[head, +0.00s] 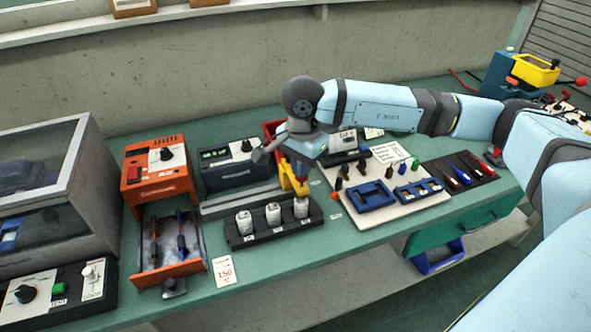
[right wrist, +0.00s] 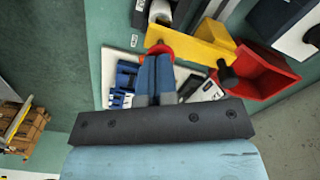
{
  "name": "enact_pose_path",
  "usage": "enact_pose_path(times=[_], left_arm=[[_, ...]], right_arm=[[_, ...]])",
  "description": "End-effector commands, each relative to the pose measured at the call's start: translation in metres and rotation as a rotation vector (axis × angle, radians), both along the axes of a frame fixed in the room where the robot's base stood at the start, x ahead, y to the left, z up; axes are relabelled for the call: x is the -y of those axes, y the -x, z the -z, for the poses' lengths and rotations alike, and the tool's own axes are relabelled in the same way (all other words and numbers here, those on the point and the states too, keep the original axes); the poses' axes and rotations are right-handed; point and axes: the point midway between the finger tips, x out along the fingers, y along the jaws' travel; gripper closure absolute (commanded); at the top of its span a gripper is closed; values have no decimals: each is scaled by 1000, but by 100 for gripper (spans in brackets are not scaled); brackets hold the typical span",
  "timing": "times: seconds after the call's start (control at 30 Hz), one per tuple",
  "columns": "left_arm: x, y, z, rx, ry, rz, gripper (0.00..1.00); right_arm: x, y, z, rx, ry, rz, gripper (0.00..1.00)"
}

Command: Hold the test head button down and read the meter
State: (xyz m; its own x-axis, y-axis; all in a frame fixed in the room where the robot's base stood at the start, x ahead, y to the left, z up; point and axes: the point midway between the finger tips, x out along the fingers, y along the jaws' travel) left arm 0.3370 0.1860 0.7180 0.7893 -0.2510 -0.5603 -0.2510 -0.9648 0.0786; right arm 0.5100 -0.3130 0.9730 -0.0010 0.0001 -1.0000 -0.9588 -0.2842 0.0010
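A yellow test head (head: 294,180) stands over the rightmost of several white cylinders (head: 301,207) in a black rack (head: 272,231). It also shows in the right wrist view (right wrist: 205,50) with a black knob and a round red part (right wrist: 160,49). My right gripper (right wrist: 155,62) has its two blue fingers together, with the tips over the red part. I cannot tell whether they touch or press it. A dark blue box with a small green display (head: 214,154), seemingly the meter, stands behind the rack; its reading is too small to make out. My left gripper is not in view.
An orange unit (head: 157,172) with an open drawer (head: 172,258) stands left of the rack. A red bin (head: 272,129) is behind the test head. A white board with blue fixtures (head: 378,213) lies at right. A control box with a green button (head: 58,288) is at bottom left.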

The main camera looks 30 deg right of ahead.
Motion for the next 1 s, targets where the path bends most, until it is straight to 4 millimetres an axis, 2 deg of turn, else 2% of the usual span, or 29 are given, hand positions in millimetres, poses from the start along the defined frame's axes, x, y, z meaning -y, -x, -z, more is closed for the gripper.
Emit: enact_pose_path(times=[0.7,1.0], left_arm=[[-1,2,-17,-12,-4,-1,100],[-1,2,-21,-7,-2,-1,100]], right_arm=[[0,0,-53,2,0,0,100],[0,0,-56,1,0,0,100]])
